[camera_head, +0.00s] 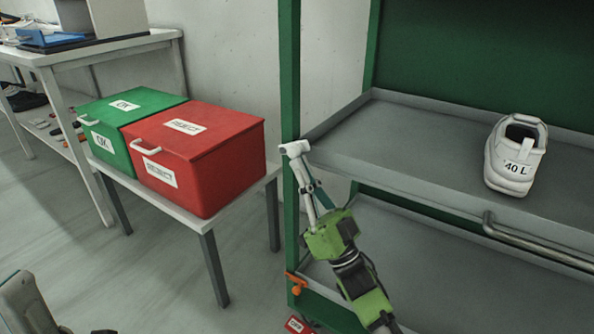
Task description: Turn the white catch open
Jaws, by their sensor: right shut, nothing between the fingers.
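The white catch (294,148) is a short white piece on the front green post, at the near left corner of the grey shelf. My right gripper (304,178) reaches up from below, with its fingertips at or just under the catch. Its fingers are shut with nothing between them. I cannot tell whether the fingertips touch the catch. The fingers and the green wrist cover part of the post and shelf edge.
A white shoe marked 40 L (515,155) stands on the grey shelf (420,150). A metal bar (540,245) runs along its front. An orange piece (296,283) sits low on the post. Left, a red box (205,150) and green box (130,105) stand on a table.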

